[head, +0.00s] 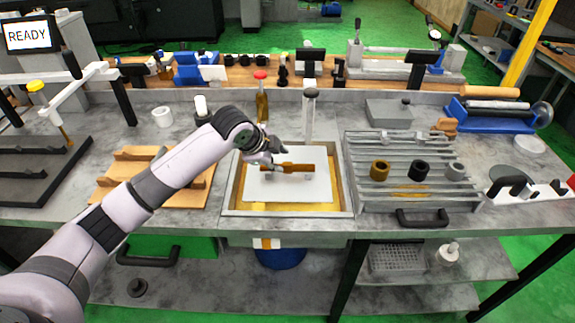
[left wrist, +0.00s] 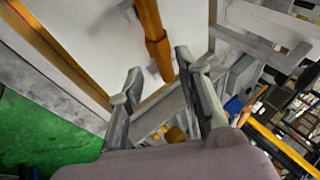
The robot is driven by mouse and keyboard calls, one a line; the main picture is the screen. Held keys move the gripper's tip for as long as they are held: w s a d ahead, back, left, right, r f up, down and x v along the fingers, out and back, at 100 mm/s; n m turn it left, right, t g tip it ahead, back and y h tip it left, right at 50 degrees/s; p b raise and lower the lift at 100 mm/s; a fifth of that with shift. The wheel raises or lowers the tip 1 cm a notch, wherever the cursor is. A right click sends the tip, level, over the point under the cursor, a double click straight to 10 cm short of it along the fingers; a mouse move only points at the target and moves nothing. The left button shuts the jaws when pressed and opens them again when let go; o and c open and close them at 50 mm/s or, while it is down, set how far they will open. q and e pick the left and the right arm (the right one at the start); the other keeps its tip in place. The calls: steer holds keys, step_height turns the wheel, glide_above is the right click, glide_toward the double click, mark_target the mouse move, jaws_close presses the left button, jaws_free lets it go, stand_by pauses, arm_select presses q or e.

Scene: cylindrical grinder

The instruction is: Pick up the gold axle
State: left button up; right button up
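The gold axle (head: 296,167) is a slim brown-gold bar with a thicker section. It lies roughly level over the white panel of a shallow tray (head: 230,190) at the middle of the bench; I cannot tell whether it touches the panel. My left gripper (head: 272,157) is at the axle's left part, over the tray. In the left wrist view the axle (left wrist: 154,40) runs from the top edge to an end near the gap between the fingertips. The two fingers (left wrist: 160,72) are apart, with nothing gripped between them. My right gripper does not show.
A wooden rack (head: 110,190) stands left of the tray. A ribbed grey plate (head: 430,180) with several rings is to its right.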

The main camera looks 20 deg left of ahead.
mark_target(286, 166)
arm_select(q)
steer(key=x, duration=0.2)
steer(key=shift+w+f, duration=0.15)
steer(key=shift+f, duration=0.1)
steer(key=shift+p+x, duration=0.95)
steer(key=shift+x, duration=1.7)
steer(key=shift+a+f, duration=0.1)
steer(key=shift+a, duration=0.1)
jaws_close()
